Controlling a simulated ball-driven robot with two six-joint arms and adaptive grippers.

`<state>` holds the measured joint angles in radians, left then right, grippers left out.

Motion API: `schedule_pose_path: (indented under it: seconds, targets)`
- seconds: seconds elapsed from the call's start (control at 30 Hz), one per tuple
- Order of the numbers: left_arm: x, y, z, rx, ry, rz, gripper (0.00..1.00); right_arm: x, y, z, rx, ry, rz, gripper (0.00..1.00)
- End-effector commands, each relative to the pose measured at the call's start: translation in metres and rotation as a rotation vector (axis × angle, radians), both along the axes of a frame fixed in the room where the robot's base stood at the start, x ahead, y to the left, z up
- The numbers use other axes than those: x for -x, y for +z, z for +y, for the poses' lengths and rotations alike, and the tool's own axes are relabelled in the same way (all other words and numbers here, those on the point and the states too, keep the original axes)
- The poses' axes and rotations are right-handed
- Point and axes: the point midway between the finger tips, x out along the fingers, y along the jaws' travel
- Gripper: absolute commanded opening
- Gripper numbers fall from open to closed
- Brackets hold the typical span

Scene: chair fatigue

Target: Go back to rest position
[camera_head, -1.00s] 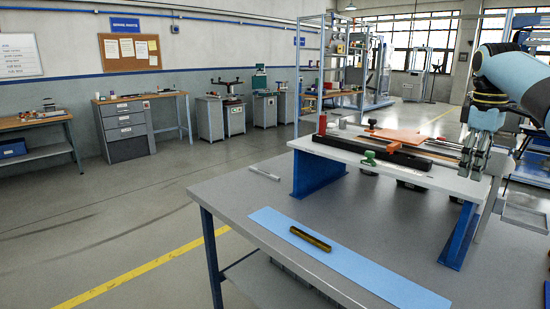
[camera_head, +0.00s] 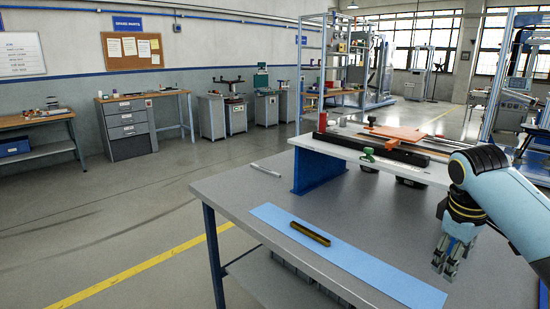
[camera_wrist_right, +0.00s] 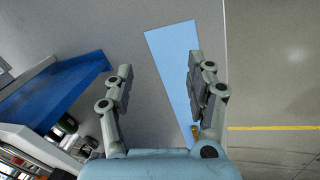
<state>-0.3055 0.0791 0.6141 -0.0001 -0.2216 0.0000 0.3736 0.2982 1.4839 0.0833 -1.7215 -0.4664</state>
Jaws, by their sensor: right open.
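My right gripper (camera_head: 445,268) hangs over the right part of the grey table, fingers pointing down. It is open and empty. In the right wrist view its two fingers (camera_wrist_right: 158,82) stand well apart, with the grey table top and part of the blue mat (camera_wrist_right: 172,62) beyond them. My left gripper does not show. In the head view the blue mat (camera_head: 370,270) lies along the table's front, left of my right gripper. A dark yellow bar (camera_head: 310,234) lies on the mat.
A white raised platform (camera_head: 345,152) on blue legs stands behind my right gripper, carrying a black rail, an orange plate (camera_head: 398,133) and a green knob (camera_head: 367,154). A small light bar (camera_head: 267,170) lies at the table's far left edge.

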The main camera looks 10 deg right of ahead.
Motion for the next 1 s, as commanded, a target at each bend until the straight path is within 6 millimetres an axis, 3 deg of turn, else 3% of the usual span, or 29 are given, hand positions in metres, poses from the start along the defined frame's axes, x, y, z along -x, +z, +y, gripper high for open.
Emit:
schedule_pose_path:
  seconds: [0.03,0.13,0.2,0.4,0.6,0.87,1.0]
  targets:
    - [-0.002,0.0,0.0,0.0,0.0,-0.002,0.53,0.03,-0.019,0.019,-0.008,-0.006,-0.014,0.56]
    - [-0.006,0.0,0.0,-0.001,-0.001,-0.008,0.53,0.085,-0.037,0.052,-0.034,-0.043,-0.066,0.56]
    - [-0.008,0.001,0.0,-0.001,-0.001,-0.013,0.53,0.118,-0.04,0.07,-0.057,-0.072,-0.097,0.56]
    - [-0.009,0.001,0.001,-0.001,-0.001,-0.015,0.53,0.184,-0.032,0.101,-0.111,-0.142,-0.157,0.56]
    - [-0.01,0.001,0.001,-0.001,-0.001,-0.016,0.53,0.232,-0.016,0.119,-0.156,-0.206,-0.196,0.56]
    - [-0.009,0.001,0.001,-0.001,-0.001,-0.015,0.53,0.277,0.011,0.133,-0.201,-0.28,-0.235,0.56]
    - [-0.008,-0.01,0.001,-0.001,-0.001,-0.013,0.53,0.266,-0.032,0.13,-0.195,-0.283,-0.22,0.56]
